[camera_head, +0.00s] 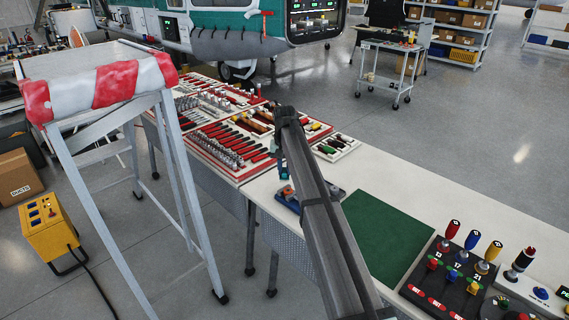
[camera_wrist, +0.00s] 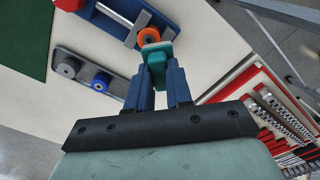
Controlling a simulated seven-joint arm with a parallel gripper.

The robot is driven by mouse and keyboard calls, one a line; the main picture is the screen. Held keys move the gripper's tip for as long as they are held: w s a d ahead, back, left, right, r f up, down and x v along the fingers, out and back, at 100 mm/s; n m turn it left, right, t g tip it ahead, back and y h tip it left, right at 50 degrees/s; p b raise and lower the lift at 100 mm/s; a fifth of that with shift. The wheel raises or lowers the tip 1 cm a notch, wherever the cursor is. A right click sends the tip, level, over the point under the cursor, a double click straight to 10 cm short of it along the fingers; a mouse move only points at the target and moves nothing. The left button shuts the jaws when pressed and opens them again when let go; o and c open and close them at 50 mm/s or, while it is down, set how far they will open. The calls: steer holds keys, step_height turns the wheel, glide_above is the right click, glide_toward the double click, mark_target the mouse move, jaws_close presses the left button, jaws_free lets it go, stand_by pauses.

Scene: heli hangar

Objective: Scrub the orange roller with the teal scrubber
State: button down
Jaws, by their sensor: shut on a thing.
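My gripper (camera_wrist: 160,76) is shut on the teal scrubber (camera_wrist: 154,58) in the wrist view, with a dark blue finger on each side of it. The orange roller (camera_wrist: 148,37) is just beyond the scrubber's tip, in a blue fixture (camera_wrist: 178,14). The scrubber's edge overlaps the roller's near side in this view; I cannot tell whether they touch. In the head view my arm hides most of the gripper; a teal bit of the scrubber (camera_head: 284,173) shows above the fixture on the white table.
A grey holder (camera_wrist: 84,68) with a grey roller (camera_wrist: 68,67) and a blue roller (camera_wrist: 101,81) sits beside the fixture. A green mat (camera_head: 388,234) and a switch panel (camera_head: 447,275) lie to the right. Tool trays (camera_head: 230,145) fill the table's far end. A stepladder (camera_head: 185,190) stands left.

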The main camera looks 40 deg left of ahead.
mark_target(284, 177)
step_height(284, 177, down, 2)
steer(key=shift+f, duration=0.25)
steer(key=shift+d+f, duration=0.7)
steer(key=shift+f, duration=0.3)
steer(key=shift+d, duration=1.45)
steer(key=a, duration=0.4)
steer(key=shift+a, duration=0.2)
steer(key=shift+r, duration=4.2)
steer(key=shift+s+d, duration=0.1)
